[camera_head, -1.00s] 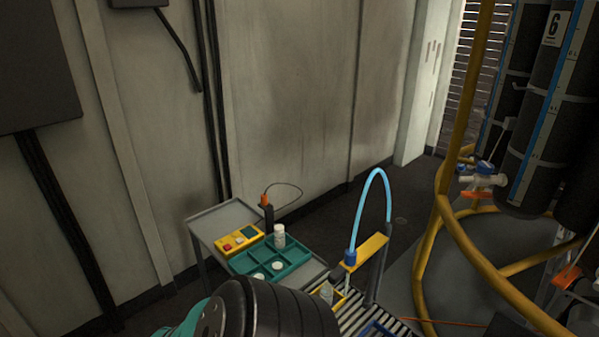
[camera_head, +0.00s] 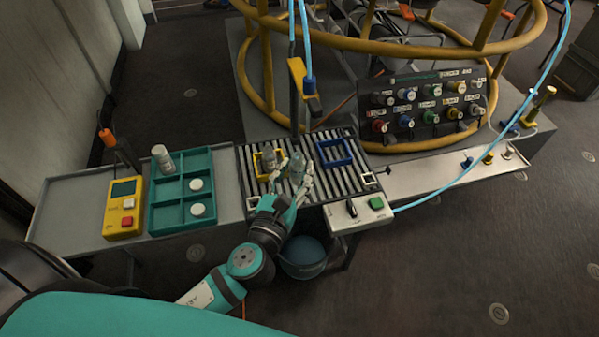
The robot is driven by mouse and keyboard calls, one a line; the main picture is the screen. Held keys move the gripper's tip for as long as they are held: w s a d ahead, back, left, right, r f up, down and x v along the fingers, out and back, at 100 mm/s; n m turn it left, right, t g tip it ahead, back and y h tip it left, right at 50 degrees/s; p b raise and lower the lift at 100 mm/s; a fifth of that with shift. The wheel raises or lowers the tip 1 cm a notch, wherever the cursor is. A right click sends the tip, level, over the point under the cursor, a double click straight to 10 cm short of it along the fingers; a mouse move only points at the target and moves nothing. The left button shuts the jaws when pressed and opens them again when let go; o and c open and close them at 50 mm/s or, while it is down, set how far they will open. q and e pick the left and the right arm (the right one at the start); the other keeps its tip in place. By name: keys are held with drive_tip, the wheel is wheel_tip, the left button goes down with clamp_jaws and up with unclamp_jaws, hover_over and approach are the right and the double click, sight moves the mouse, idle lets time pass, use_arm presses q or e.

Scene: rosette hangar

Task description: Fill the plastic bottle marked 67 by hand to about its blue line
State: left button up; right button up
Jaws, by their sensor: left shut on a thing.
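My left gripper (camera_head: 295,177) is over the slatted roller bed, shut on a small translucent bottle (camera_head: 297,166). Its marking and blue line are too small to make out. A second translucent bottle (camera_head: 268,160) stands just left of it at the yellow frame (camera_head: 257,166). The filling nozzle (camera_head: 309,86), fed by a light blue hose, hangs from a yellow bracket (camera_head: 298,78) behind the bed. A control box (camera_head: 345,219) with a black switch and a green button (camera_head: 376,203) sits at the bed's front right. My right gripper is out of view.
Left of the bed, a grey table (camera_head: 82,205) carries a yellow meter (camera_head: 124,212) and a green tray (camera_head: 183,224) with a white bottle (camera_head: 162,158) and two white caps. An empty blue frame (camera_head: 333,152) lies on the bed's right part. A bucket (camera_head: 303,260) stands below.

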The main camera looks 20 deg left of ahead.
use_arm(q)
drive_tip(key=w+f+b, duration=0.1)
drive_tip(key=w+d+f+b, duration=0.1)
drive_tip(key=w+f, duration=0.1)
drive_tip(key=w+d+f+b, duration=0.1)
drive_tip(key=f, duration=0.1)
drive_tip(key=shift+w+d+f, duration=0.1)
drive_tip(key=shift+w+f, duration=0.05)
drive_tip(key=shift+w, duration=0.2)
drive_tip(key=w+a, duration=0.1)
drive_tip(key=w, duration=0.1)
drive_tip(key=w+a, duration=0.1)
drive_tip(key=w, duration=0.1)
drive_tip(key=w+a, duration=0.1)
drive_tip(key=w, duration=0.1)
drive_tip(key=shift+w+a+b, duration=0.1)
drive_tip(key=shift+a+b, duration=0.2)
drive_tip(key=shift+a, duration=0.05)
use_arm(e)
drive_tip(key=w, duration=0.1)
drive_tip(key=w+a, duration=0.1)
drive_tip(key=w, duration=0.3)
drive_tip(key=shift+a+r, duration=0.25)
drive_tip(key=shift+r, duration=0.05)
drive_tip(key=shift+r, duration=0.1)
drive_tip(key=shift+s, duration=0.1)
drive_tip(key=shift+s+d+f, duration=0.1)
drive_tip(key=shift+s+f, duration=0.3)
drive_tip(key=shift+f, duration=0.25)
